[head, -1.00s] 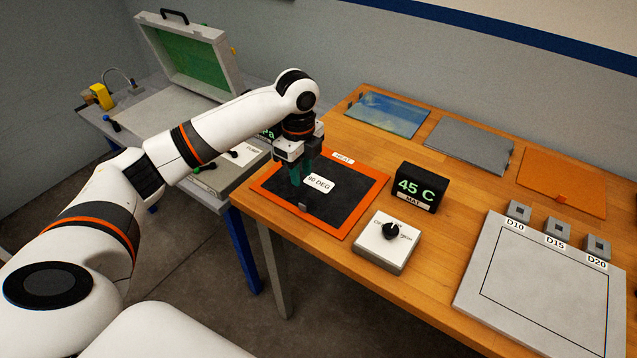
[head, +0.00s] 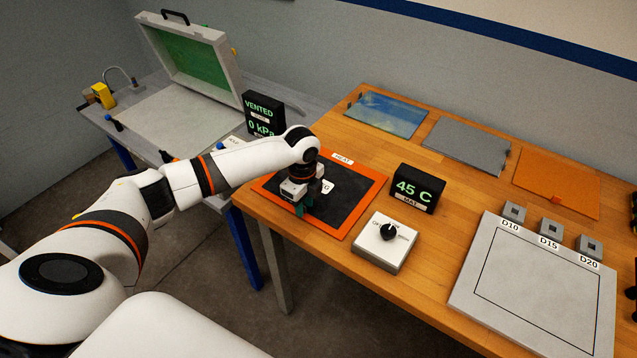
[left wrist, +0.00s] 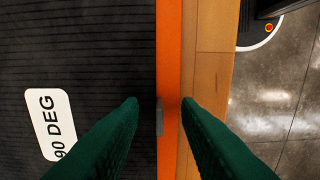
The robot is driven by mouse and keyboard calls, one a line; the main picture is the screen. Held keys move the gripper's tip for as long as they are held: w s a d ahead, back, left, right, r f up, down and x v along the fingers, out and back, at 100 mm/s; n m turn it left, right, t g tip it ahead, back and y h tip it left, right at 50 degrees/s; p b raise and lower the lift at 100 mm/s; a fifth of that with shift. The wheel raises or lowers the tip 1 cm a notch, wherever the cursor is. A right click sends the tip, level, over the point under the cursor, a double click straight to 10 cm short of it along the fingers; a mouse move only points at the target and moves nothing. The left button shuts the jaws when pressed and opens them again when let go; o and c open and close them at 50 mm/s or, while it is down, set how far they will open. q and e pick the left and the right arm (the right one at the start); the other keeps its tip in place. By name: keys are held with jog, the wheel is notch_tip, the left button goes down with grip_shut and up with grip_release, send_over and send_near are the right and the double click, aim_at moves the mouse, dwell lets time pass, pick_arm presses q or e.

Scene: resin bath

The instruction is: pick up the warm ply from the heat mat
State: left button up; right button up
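The warm ply (head: 342,204) is a dark sheet with a white "90 DEG" label, lying flat on the orange-rimmed heat mat (head: 366,209). In the left wrist view the ply (left wrist: 80,50) fills the left side, and a small grey tab (left wrist: 159,117) sits at its edge, over the orange rim. My left gripper (head: 302,208) is low over the ply's near edge and hides the tab in the head view. Its green fingers (left wrist: 160,102) are apart, one on each side of the tab, with visible gaps. My right gripper is not in view.
A knob box (head: 385,243) and a "45 C" display (head: 418,188) stand right of the mat. Blue, grey (head: 467,147) and orange sheets lie at the back. A grey plate (head: 535,290) lies at the right. The table's front edge is close to the mat.

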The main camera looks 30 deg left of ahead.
pick_arm(q)
grip_shut()
